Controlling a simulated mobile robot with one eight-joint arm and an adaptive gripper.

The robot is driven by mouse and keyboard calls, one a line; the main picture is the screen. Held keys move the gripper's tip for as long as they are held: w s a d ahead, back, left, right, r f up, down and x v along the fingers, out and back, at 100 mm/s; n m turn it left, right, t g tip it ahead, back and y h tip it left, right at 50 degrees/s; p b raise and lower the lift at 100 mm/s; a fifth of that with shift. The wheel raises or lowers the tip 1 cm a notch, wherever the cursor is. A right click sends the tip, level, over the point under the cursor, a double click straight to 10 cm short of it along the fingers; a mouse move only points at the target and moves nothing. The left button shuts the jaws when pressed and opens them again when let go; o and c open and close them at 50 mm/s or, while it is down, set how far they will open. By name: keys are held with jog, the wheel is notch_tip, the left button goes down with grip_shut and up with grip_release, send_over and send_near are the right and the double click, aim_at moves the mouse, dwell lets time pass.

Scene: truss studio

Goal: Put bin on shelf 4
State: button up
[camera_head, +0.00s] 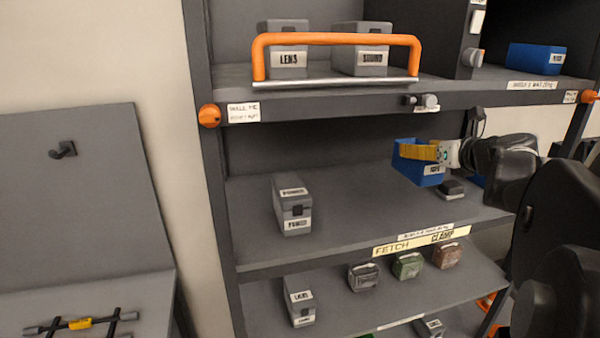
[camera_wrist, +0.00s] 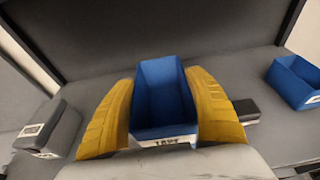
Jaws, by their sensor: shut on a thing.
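A small open blue bin (camera_head: 418,170) is held over the middle shelf (camera_head: 350,213) in the head view, near that shelf's right part. In the wrist view the bin (camera_wrist: 162,95) stands between the yellow fingers of my gripper (camera_wrist: 163,115), which press on its two sides. Its front label seems to read TAPE, and it looks empty. My gripper (camera_head: 425,152) also shows in the head view, coming in from the right. I cannot tell whether the bin's bottom touches the shelf. The shelf number on the middle edge label (camera_head: 420,232) is too small to read.
A grey case (camera_head: 292,205) stands on the middle shelf's left. A dark block (camera_head: 451,187) and another blue bin (camera_wrist: 297,82) lie right. The upper shelf has two grey cases behind an orange rail (camera_head: 335,40) and a blue bin (camera_head: 536,57). The middle shelf's centre is bare.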

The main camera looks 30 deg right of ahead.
jog(key=shift+w+a+f+b, duration=0.45)
jog(key=shift+w+a+f, duration=0.95)
jog(key=shift+f, duration=0.4)
jog(key=shift+w+a+f+b, duration=0.5)
jog(key=shift+w+a+f, duration=0.85)
jog(key=shift+f, duration=0.4)
jog(key=shift+w+a+f+b, duration=0.45)
jog(key=shift+w+a+f, duration=0.8)
jog(key=shift+w+f, duration=0.45)
jog(key=shift+s+f, duration=0.15)
jog(key=shift+s, duration=0.05)
jog(key=shift+f, duration=0.2)
jog(key=o, duration=1.2)
jog(key=shift+r, duration=0.1)
jog(key=shift+o, duration=0.2)
jog(key=shift+r, duration=0.1)
